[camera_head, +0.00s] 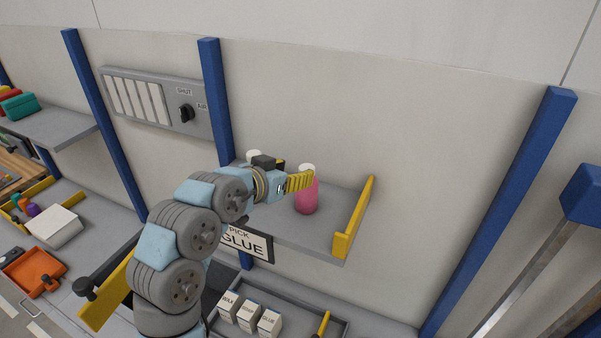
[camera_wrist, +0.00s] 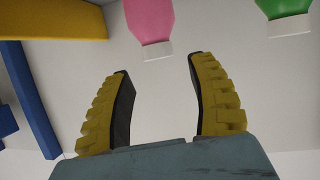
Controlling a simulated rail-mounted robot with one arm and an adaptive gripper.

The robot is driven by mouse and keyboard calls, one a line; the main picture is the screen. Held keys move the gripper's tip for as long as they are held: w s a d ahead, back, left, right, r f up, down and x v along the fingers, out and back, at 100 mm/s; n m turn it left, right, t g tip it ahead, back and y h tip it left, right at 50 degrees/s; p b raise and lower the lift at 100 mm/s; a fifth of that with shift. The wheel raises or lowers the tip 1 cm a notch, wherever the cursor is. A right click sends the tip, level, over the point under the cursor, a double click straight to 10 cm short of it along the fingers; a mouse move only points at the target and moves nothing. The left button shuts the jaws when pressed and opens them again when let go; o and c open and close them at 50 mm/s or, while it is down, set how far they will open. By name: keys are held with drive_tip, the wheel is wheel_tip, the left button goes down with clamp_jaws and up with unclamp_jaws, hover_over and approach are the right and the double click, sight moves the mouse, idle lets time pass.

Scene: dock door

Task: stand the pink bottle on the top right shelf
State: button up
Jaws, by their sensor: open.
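The pink bottle (camera_head: 307,198) with a white cap stands upright on the top right shelf (camera_head: 337,212), near its yellow end rail. My gripper (camera_head: 300,181) is just left of the bottle's upper part in the head view, and a yellow finger overlaps the cap area. In the wrist view, which looks upside down, my gripper (camera_wrist: 158,64) has its two yellow fingers spread with nothing between them. The pink bottle (camera_wrist: 150,20) lies just past the fingertips, roughly centred between them. The bottle's base is out of the wrist view.
A green bottle with a white cap (camera_wrist: 290,15) is beside the pink one; in the head view a white cap (camera_head: 253,155) shows behind my gripper. The yellow rail (camera_head: 354,220) bounds the shelf's right end. Small white boxes (camera_head: 247,316) stand in a tray below.

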drive_tip(key=b+v, duration=0.1)
drive_tip(key=v, duration=0.5)
drive_tip(key=shift+s, duration=0.3)
drive_tip(key=shift+a, duration=0.15)
